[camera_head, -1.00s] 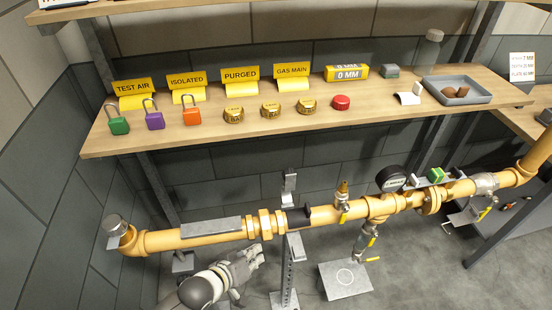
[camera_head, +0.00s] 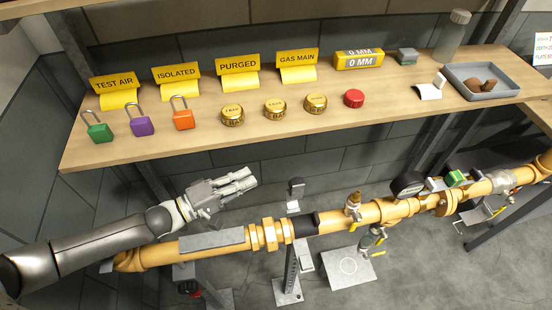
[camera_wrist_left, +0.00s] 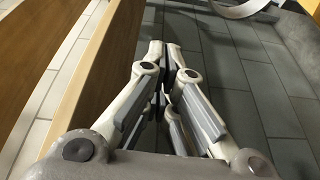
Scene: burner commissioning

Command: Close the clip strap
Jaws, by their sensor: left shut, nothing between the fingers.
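The clip strap (camera_head: 295,188) appears to be the grey piece standing up behind the yellow pipe (camera_head: 340,216), above the support post (camera_head: 290,268). It looks open, raised off the pipe. A black sleeve (camera_head: 304,224) is on the pipe beside it. My left gripper (camera_head: 251,180) is shut and empty, left of the strap and above the pipe, pointing right. Its closed fingers also show in the left wrist view (camera_wrist_left: 167,68). A curved grey band (camera_wrist_left: 240,8) is at the top of that view; I cannot tell if it is the strap. My right gripper is out of view.
A wooden shelf (camera_head: 290,140) runs behind the gripper, with padlocks, yellow signs, brass caps and a red cap (camera_head: 354,98). A pressure gauge (camera_head: 408,184) and valves stand on the pipe to the right.

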